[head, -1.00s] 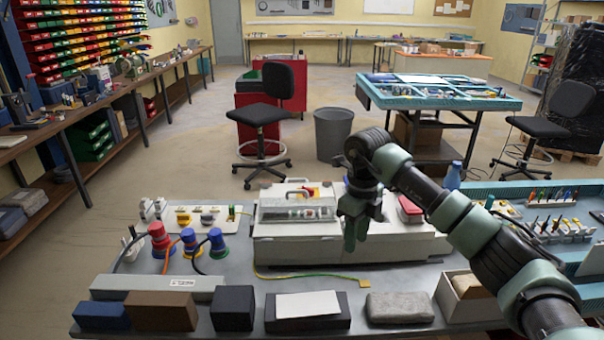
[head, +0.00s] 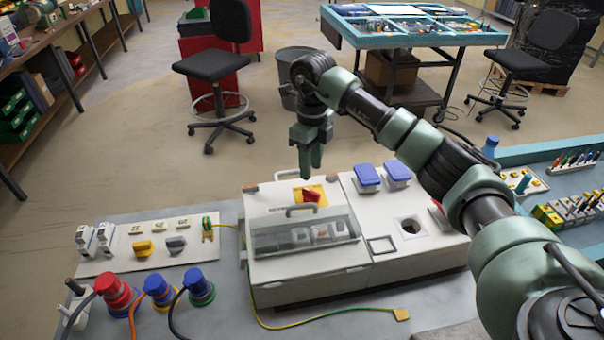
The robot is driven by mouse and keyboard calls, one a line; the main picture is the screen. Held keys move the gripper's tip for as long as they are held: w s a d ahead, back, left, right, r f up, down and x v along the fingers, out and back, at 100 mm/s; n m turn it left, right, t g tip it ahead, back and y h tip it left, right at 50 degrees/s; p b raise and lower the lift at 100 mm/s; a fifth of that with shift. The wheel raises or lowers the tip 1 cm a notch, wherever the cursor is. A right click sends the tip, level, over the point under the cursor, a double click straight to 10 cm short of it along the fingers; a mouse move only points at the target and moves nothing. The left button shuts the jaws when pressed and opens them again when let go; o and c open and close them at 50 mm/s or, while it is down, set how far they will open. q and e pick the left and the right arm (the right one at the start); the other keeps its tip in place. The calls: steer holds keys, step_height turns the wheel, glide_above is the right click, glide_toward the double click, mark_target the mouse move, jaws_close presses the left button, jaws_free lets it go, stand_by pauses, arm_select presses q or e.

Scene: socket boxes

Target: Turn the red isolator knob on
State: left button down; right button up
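The red isolator knob (head: 312,196) sits on a yellow plate at the back of the white socket box (head: 390,262), behind the clear lid (head: 300,236). My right gripper (head: 311,172) points down in the air, just above and apart from the knob in the picture. Its two fingers overlap from this side, so the gap between them does not show. Nothing shows held in it. My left gripper is not in view.
Two blue socket covers (head: 367,177) and a square hole are on the box's right part. A panel with a yellow knob (head: 143,248) and a grey knob lies to the left. Red and blue plugs (head: 116,292) with cables stand in front of it. A green-yellow wire (head: 330,318) runs along the front.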

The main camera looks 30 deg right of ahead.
mark_target(311, 191)
steer(key=f, duration=0.2)
steer(key=f+p, duration=0.1)
steer(key=f, duration=0.1)
steer(key=f+p, duration=0.1)
steer(key=f, duration=0.1)
steer(key=shift+s+f, duration=0.25)
steer(key=shift+f, duration=0.35)
jaws_close()
